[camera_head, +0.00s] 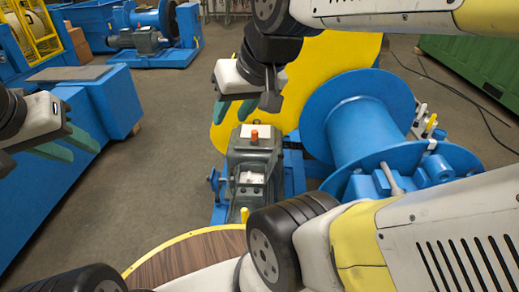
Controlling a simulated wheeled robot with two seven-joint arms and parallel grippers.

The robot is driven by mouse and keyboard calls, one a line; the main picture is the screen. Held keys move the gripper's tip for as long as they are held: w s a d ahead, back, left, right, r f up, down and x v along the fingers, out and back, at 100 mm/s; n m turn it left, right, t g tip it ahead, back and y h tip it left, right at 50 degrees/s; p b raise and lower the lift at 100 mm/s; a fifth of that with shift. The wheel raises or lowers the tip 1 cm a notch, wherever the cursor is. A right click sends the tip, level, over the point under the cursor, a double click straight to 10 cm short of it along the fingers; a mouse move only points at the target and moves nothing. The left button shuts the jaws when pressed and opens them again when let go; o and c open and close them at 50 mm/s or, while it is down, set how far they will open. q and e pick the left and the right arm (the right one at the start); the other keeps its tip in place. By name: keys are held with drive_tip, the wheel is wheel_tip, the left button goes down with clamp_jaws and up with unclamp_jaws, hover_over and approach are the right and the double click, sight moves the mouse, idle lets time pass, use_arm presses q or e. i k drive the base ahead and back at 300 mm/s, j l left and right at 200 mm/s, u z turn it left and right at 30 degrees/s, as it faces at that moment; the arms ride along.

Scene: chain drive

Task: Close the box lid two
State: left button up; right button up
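A grey box-like machine housing (252,158) stands in the middle of the view, with an orange-red knob (254,134) on its top and pale plates on its top and front. I cannot tell which part is its lid or whether that lid is open. My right gripper (245,112) hangs just above and behind the housing in the picture, its fingers apart and nothing seen between them. My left gripper (84,150) is at the left edge, far from the housing, with its two teal fingers apart and empty.
A large blue spool (365,130) and a yellow disc (335,65) stand right of and behind the housing. A blue bench (105,95) lies at the left. A round wooden top with yellow rim (175,258) is in front. Grey floor (165,185) is clear left of the housing.

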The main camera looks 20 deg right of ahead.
sight(272, 161)
drive_tip(key=k+l, duration=0.25)
drive_tip(key=l, duration=0.2)
drive_tip(key=k+l, duration=0.3)
drive_tip(key=k+l+u, duration=0.1)
drive_tip(key=k+l, duration=0.15)
drive_tip(key=l, duration=0.3)
drive_tip(key=k+l, duration=0.4)
drive_tip(key=l, duration=0.55)
drive_tip(key=i+j, duration=0.15)
drive_tip(key=j, duration=0.2)
drive_tip(key=i+j, duration=0.15)
drive_tip(key=j, duration=0.2)
drive_tip(key=i+j, duration=0.1)
drive_tip(key=j, duration=0.25)
drive_tip(key=i+j, duration=0.15)
drive_tip(key=j, duration=0.2)
drive_tip(key=i+j+z, duration=0.1)
drive_tip(key=i, duration=0.35)
